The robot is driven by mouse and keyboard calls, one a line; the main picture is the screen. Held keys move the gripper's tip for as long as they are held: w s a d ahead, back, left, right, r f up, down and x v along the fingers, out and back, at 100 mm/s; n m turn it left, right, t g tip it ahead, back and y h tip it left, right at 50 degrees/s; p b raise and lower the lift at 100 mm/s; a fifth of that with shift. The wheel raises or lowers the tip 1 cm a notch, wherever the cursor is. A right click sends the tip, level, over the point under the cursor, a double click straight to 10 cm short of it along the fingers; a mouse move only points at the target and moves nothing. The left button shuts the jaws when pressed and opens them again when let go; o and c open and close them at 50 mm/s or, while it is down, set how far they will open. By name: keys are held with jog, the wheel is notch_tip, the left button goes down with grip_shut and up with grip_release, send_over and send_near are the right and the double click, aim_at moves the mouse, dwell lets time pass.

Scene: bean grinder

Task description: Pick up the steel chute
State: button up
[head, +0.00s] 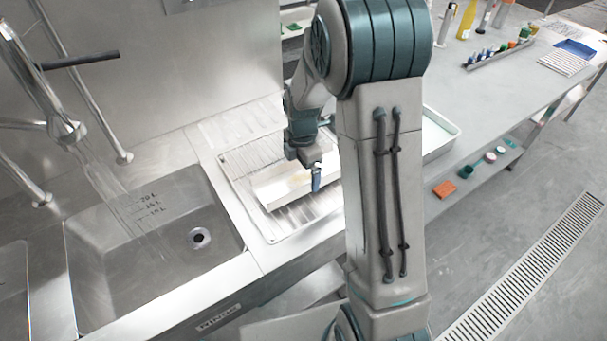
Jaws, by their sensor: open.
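A pale, bright, trough-like piece, which looks like the steel chute (276,194), lies on the wire drying rack (234,172) to the right of the sink. Its right part is hidden behind my arm. My gripper (316,184) points down over the right part of the chute. It is open, but its fingers are small in the picture and I cannot tell whether they touch the chute or stand around its edge.
A deep sink (150,240) with a tall tap (66,130) is at the left. A shallow pale tray (440,140) sits behind my arm. Bottles (467,18) and a row of small jars (500,50) stand on the far bench. A steel wall rises behind the rack.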

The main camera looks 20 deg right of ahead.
jog(key=shift+f, duration=0.4)
jog(key=c, duration=1.1)
jog(key=shift+o, duration=0.2)
jog(key=shift+r, duration=0.2)
